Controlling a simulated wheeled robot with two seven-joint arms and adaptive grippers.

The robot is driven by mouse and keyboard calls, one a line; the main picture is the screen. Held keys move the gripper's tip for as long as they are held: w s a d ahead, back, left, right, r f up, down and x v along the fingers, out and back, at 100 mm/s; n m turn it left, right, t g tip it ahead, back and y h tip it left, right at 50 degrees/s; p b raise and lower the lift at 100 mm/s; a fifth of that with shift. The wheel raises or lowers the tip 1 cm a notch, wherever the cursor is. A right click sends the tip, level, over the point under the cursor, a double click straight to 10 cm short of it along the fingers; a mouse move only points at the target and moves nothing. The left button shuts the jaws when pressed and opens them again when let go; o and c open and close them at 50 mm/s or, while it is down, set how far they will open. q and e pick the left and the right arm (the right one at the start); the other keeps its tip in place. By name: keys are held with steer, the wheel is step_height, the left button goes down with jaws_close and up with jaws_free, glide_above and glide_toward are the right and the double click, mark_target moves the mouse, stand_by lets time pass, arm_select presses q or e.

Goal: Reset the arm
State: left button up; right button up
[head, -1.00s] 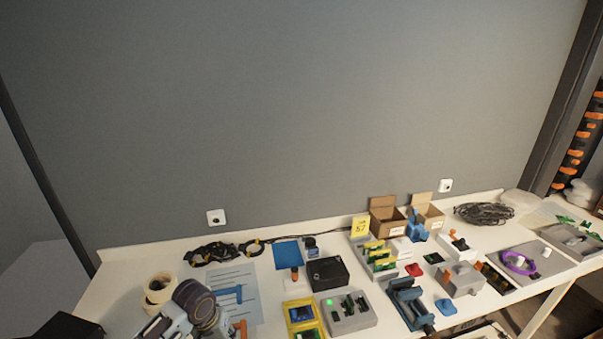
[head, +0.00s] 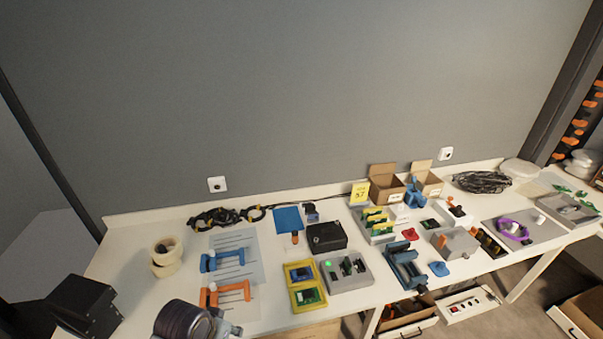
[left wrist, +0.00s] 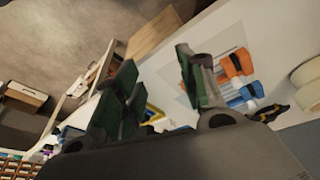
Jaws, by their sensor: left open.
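My left arm shows at the bottom left of the head view as a dark round link (head: 183,320); its fingers are out of that view. In the left wrist view my left gripper (left wrist: 155,62) is open, its two green-padded fingers spread with nothing between them. It appears to be above the near edge of the white table (head: 130,232). Beyond the fingers lie the orange clamp-like tool (left wrist: 236,64) and the blue one (left wrist: 243,94) on a printed sheet. In the head view they are the orange tool (head: 226,293) and blue tool (head: 222,260). My right gripper is not in view.
Tape rolls (head: 167,262) and a black box (head: 85,303) are at the table's left. A yellow tray (head: 304,286), a grey fixture (head: 345,272), a blue vise (head: 404,265) and cardboard boxes (head: 386,184) crowd the middle and right. A grey wall (head: 300,90) stands behind.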

arm_select(q)
steer(key=shift+s+a+r+y, duration=0.5)
steer(key=shift+s+a+r, duration=0.2)
steer(key=shift+s+a, duration=0.95)
steer(key=s+f+g, duration=0.1)
steer(key=s+f, duration=0.2)
steer(key=f, duration=3.1)
steer(key=s+a+f, duration=0.2)
steer(key=s+f, duration=0.7)
steer(key=s, duration=0.2)
steer(key=s+a+f+g, duration=0.1)
steer(key=s+f, duration=0.9)
steer(key=s, duration=0.1)
steer(key=shift+a, duration=0.4)
